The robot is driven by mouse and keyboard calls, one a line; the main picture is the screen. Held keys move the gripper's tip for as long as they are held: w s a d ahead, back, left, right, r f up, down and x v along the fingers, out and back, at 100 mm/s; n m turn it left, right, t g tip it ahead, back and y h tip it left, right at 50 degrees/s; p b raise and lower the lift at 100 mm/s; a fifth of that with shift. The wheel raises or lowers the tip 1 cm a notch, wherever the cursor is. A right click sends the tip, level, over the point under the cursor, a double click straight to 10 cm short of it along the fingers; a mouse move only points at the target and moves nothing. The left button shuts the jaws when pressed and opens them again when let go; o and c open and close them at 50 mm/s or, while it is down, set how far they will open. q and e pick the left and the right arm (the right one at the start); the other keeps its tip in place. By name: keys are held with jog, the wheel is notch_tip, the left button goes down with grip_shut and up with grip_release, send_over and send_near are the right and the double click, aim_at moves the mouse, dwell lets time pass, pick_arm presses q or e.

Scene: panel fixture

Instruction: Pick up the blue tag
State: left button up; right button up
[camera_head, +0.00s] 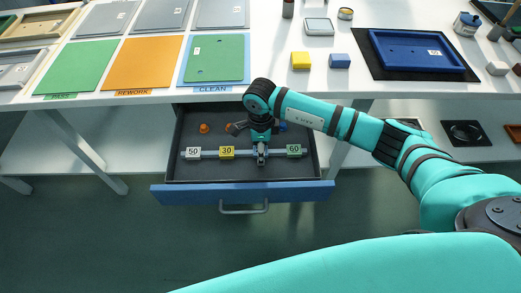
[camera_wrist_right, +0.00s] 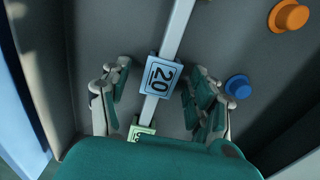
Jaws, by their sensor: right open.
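The blue tag (camera_wrist_right: 158,78), marked 20, sits on a pale rail (camera_wrist_right: 178,28) inside the open drawer. In the head view my gripper hides it. My right gripper (camera_wrist_right: 157,84) is over the rail with its fingers open, one on each side of the blue tag. A gap shows between the tag and each finger. In the head view the right gripper (camera_head: 261,156) points down into the drawer. A white tag 50 (camera_head: 193,153), a yellow tag 30 (camera_head: 227,152) and a green tag 60 (camera_head: 294,150) are on the same rail. My left gripper is not in view.
The drawer's blue front (camera_head: 300,192) is pulled out below the table. An orange knob-like piece (camera_wrist_right: 288,16) and a blue one (camera_wrist_right: 238,86) lie behind the rail. The table above carries coloured panels, a yellow block (camera_head: 300,61) and a blue tray (camera_head: 415,52).

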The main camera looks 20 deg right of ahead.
jog(key=c, duration=0.9)
